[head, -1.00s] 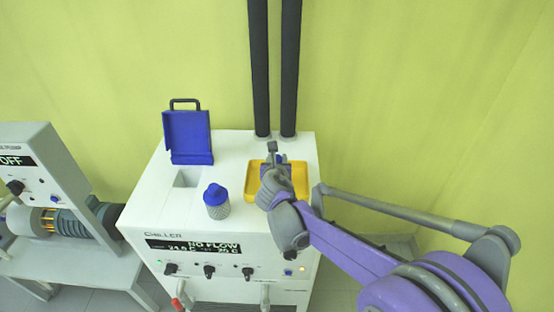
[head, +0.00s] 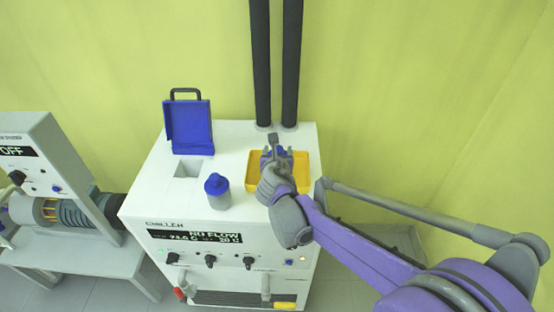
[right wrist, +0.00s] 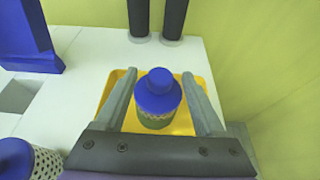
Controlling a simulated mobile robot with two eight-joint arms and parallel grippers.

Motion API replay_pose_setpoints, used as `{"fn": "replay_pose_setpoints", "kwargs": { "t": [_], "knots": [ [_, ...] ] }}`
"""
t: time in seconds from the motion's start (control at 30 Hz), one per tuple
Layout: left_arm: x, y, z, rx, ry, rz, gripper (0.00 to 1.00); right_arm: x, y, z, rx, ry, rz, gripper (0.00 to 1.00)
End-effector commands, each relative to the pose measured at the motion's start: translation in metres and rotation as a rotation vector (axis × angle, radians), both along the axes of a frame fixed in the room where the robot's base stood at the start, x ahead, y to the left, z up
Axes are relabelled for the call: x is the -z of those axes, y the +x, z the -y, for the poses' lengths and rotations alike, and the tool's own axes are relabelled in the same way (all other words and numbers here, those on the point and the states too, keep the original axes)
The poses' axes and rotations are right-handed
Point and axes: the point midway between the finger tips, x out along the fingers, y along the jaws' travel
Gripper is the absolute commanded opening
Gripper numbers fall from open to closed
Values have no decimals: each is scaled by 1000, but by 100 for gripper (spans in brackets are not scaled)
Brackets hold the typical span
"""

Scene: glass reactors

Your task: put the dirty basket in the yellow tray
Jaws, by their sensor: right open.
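The yellow tray (head: 300,178) lies on the back right of the white chiller's top; it also shows in the right wrist view (right wrist: 107,88). A basket with a blue cap (right wrist: 158,100) stands upright in the tray. Its mesh body looks darkened and greenish, like the dirty one. My right gripper (head: 276,152) is over the tray, open, with a finger on each side of this basket and gaps visible between. In the head view my gripper mostly hides this basket. My left gripper is not in view.
A second blue-capped basket (head: 217,192), with a pale mesh, stands on the chiller top (head: 240,165) left of the tray. An open blue lid (head: 188,128) stands upright behind a square opening (head: 188,168). Two dark pipes (head: 291,70) rise behind the tray.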

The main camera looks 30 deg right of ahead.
Motion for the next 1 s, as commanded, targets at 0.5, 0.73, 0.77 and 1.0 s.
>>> {"fn": "replay_pose_setpoints", "kwargs": {
  "t": [0.5, 0.73, 0.77, 1.0],
  "knots": [
    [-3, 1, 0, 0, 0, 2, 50, -34, -71, -44, -1, 1, -1, 71],
    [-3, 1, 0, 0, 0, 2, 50, -37, -78, -48, 2, 6, 1, 71],
    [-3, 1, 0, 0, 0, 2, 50, -36, -79, -48, 9, 19, 4, 71],
    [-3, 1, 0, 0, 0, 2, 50, -3, -125, -50, 303, 557, 154, 71]
  ]
}}
